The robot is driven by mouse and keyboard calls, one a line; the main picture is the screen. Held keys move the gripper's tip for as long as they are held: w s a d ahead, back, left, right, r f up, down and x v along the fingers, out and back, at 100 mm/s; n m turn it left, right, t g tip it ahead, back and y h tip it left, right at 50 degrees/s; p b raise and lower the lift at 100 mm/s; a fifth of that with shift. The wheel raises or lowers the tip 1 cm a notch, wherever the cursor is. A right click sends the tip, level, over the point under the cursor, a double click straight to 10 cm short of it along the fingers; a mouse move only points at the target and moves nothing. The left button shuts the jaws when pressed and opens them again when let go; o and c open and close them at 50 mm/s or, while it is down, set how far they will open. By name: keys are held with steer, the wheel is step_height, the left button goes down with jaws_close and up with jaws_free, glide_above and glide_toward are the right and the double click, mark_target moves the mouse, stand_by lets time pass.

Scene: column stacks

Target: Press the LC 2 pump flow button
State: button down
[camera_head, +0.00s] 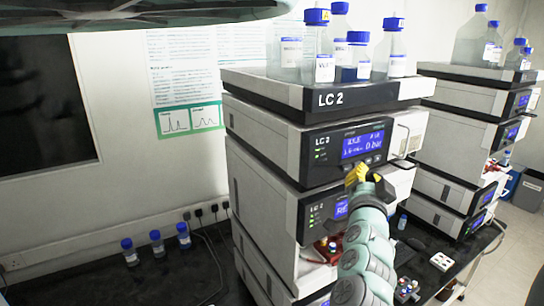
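The LC 2 stack (262,97) stands in the middle, with "LC 2" on its top tray front. Its upper module (285,140) has a dark front panel with a lit blue display (362,144) and small green lights. Small controls (374,160) show just below that display. A second module (272,195) sits under it, its blue display partly hidden by my gripper. My gripper (356,176), with yellow parts at its end, is just in front of the panels, near the upper module's lower edge. Its fingers are too small and overlapped to read. I cannot tell whether it touches the panel.
Several blue-capped bottles (290,52) stand on the top tray. A second stack (455,135) stands to the right. Three small bottles (158,243) stand on the dark bench (150,285) at left. A white block (441,261) lies on the bench at right.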

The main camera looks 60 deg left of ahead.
steer(key=c, duration=1.6)
jaws_free()
jaws_close()
steer(key=shift+a, duration=0.2)
steer(key=shift+a, duration=0.3)
